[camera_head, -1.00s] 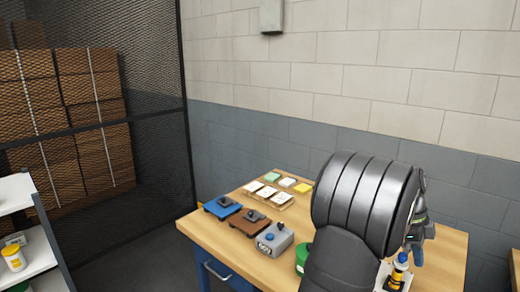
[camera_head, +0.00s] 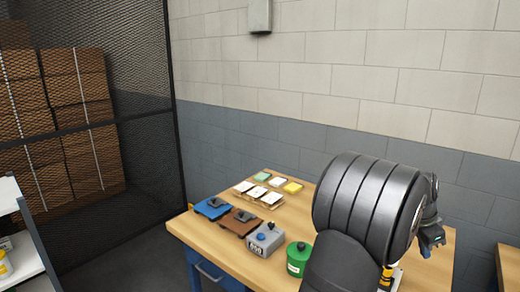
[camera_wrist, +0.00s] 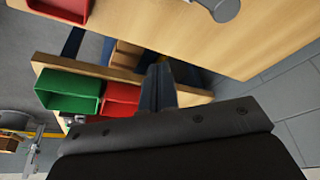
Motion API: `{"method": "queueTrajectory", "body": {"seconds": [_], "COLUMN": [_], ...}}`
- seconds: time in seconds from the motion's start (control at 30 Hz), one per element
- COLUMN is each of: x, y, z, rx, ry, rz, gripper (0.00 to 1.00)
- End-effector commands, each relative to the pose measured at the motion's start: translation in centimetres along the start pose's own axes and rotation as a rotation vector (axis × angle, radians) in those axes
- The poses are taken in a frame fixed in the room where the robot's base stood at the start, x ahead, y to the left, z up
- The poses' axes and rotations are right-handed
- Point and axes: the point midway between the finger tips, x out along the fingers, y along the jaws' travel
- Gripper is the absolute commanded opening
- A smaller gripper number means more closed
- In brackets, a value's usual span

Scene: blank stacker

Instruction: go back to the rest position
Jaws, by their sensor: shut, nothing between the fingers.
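My gripper (camera_head: 430,246) is at the right in the head view, partly hidden behind my large dark arm link. It hangs beyond the link, over the right part of the wooden workbench (camera_head: 215,240). In the wrist view my gripper's narrow dark fingers (camera_wrist: 160,84) are together, with nothing held between them. Behind them are a bench edge and several coloured bins.
The bench bears a blue block (camera_head: 212,208), a brown block (camera_head: 239,221), a grey control box (camera_head: 266,239), a green can (camera_head: 298,258) and several small cards. Green (camera_wrist: 68,91) and red (camera_wrist: 121,98) bins show in the wrist view. A mesh fence stands left.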

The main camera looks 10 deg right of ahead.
Motion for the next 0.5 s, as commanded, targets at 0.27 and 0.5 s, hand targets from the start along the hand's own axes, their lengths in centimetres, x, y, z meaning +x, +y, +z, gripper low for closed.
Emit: {"method": "queueTrajectory", "body": {"seconds": [0.27,0.5], "x": [0.5,0.8], "y": [-0.7,-1.4], "z": [-1.3,-2.2], "rx": [-0.169,-0.315], "ry": [0.000,0.000], "rz": [-0.060,-0.111], "gripper": [0.00,0.00]}}
